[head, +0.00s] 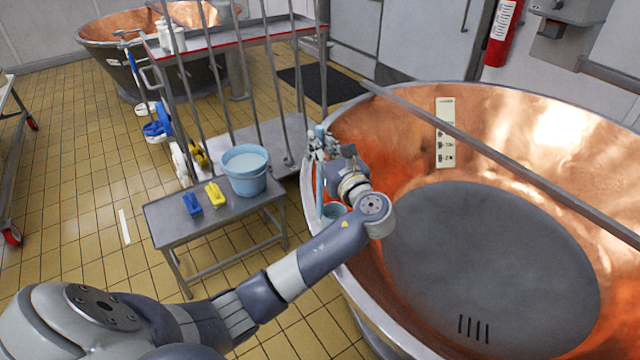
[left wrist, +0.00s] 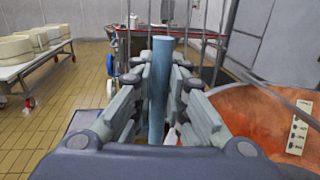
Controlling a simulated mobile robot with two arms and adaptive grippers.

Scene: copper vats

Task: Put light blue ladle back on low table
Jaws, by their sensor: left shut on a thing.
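My left gripper (head: 325,150) is shut on the light blue ladle (head: 319,195), which hangs upright with its cup low, by the left rim of the copper vat. My arm partly hides the ladle in the head view. In the left wrist view the ladle's handle (left wrist: 160,85) stands between the fingers of my left gripper (left wrist: 160,95). The low grey table (head: 222,221) stands to the left of the ladle, apart from it. My right gripper is not in view.
A light blue bucket (head: 246,180), a yellow item (head: 214,195) and a blue item (head: 192,204) stand on the low table. The copper vat (head: 450,305) fills the right. A grey bar (head: 510,173) crosses it. The low table's front part is bare.

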